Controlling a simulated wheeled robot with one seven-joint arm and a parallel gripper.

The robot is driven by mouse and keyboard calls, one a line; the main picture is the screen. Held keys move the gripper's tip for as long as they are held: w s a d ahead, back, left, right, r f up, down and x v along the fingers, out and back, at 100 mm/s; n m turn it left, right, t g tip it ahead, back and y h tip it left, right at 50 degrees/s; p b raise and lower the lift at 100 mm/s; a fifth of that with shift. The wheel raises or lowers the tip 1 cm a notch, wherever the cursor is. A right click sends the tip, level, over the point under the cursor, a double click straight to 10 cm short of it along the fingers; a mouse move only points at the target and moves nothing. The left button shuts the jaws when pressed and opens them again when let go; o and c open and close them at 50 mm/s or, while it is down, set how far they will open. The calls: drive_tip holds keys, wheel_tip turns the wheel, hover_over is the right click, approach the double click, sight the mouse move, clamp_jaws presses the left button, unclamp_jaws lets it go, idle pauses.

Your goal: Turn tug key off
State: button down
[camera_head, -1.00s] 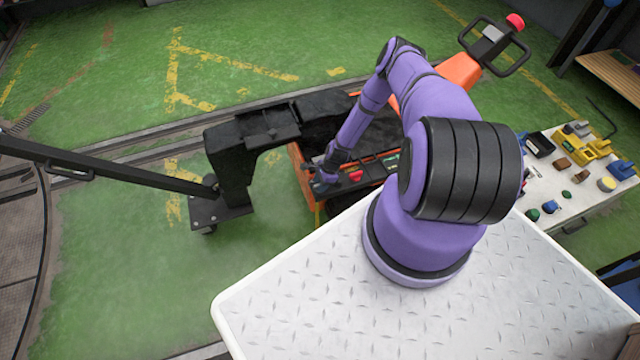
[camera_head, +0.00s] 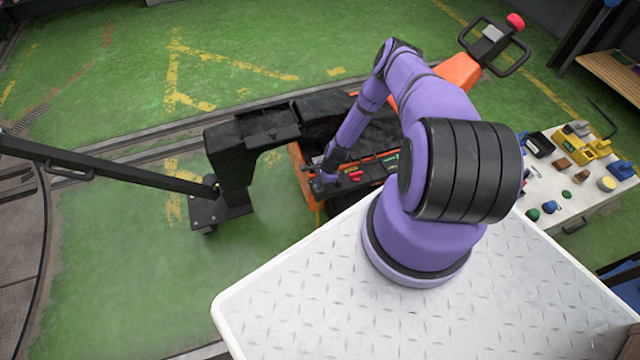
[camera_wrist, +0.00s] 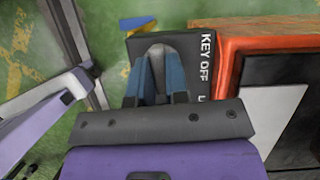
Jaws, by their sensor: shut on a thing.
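The tug (camera_head: 300,160) is an orange and black machine beneath my arm in the head view. In the wrist view a dark panel (camera_wrist: 207,75) with white lettering "KEY OFF" sits beside the tug's orange body (camera_wrist: 260,45). My gripper (camera_wrist: 157,52) is over this panel, just left of the lettering. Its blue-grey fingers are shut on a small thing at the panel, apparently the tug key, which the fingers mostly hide. I cannot tell the key's angle. In the head view my gripper (camera_head: 322,185) is at the tug's near left corner, small and partly hidden by my wrist.
A red button (camera_head: 355,176) is on the tug right of my gripper. A black hitch frame (camera_head: 228,165) with a long bar (camera_head: 120,170) stands to the left. The tug's handle (camera_head: 492,42) rises behind my arm. A table with small parts (camera_head: 570,205) is at the right.

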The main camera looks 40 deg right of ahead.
drive_tip(key=n+g, duration=0.1)
drive_tip(key=n, duration=0.3)
drive_tip(key=shift+w+g, duration=0.1)
drive_tip(key=shift+g, duration=0.2)
drive_tip(key=n, duration=0.2)
drive_tip(key=n+g, duration=0.1)
drive_tip(key=n, duration=0.1)
drive_tip(key=shift+w+n+g+h, duration=0.1)
drive_tip(key=shift+n+g+h, duration=0.2)
drive_tip(key=n+g+h, duration=0.1)
drive_tip(key=n, duration=0.3)
drive_tip(key=shift+a+n+g+h, duration=0.1)
drive_tip(key=shift+n+g+h, duration=0.25)
drive_tip(key=shift+n, duration=0.8)
drive_tip(key=shift+n+g+h, duration=0.15)
drive_tip(key=shift+n+h, duration=0.3)
drive_tip(key=shift+n, duration=0.7)
drive_tip(key=c, duration=1.1)
unclamp_jaws()
drive_tip(key=v, duration=1.1)
drive_tip(key=shift+w+f, duration=0.1)
